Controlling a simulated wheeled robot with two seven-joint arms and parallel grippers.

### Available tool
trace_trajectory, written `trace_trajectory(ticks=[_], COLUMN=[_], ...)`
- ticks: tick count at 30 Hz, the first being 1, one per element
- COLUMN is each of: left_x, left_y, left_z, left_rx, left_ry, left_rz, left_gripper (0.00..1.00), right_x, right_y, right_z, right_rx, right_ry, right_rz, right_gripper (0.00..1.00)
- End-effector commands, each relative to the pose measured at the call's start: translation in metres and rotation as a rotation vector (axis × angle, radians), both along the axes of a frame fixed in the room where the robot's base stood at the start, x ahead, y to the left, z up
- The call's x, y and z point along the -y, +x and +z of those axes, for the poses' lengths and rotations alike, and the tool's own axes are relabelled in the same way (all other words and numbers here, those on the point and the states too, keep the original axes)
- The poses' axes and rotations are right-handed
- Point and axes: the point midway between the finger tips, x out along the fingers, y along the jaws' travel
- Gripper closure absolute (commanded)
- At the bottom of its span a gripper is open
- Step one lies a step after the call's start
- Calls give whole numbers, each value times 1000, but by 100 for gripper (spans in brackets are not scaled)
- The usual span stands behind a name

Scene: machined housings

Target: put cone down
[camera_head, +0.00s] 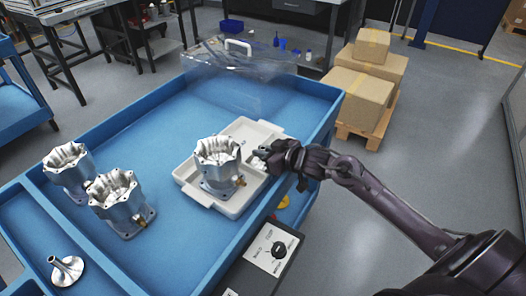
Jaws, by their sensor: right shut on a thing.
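My right gripper (268,157) reaches in from the right and is shut just beside the housing on the white tray (233,208). A small bit of silver metal, which looks like a cone (258,163), shows at its fingertips; most of it is hidden. I cannot tell whether it touches the housing or the tray. A silver machined housing (217,160) stands upright on the tray. Another silver cone (66,270), with a flared base and thin stem, lies in the blue cart's lower left compartment. My left gripper is not in view.
Two more housings (69,168) (117,199) stand on the blue cart (185,250), left of the tray. A control box with a knob (273,250) is at the front. Cardboard boxes (358,98) stand beyond.

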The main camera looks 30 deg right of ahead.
Motion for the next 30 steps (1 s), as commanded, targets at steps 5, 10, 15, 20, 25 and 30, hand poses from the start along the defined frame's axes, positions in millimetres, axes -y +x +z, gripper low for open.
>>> trace_trajectory(ticks=[5,10,15,20,25,30], left_x=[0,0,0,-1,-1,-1], left_y=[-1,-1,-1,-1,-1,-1], left_z=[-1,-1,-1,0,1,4], left_rx=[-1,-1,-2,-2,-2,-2], left_ry=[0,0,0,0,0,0], left_rz=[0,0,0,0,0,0], left_gripper=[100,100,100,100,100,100], right_x=[0,0,0,0,6,15], right_y=[0,0,0,0,-15,-40], right_z=[-3,-3,-3,1,5,16], right_rx=[1,-1,-1,0,-3,-5], right_ry=[0,0,0,-1,-2,-2], right_rz=[0,0,0,0,0,1], right_gripper=[100,65,65,65,65,65])
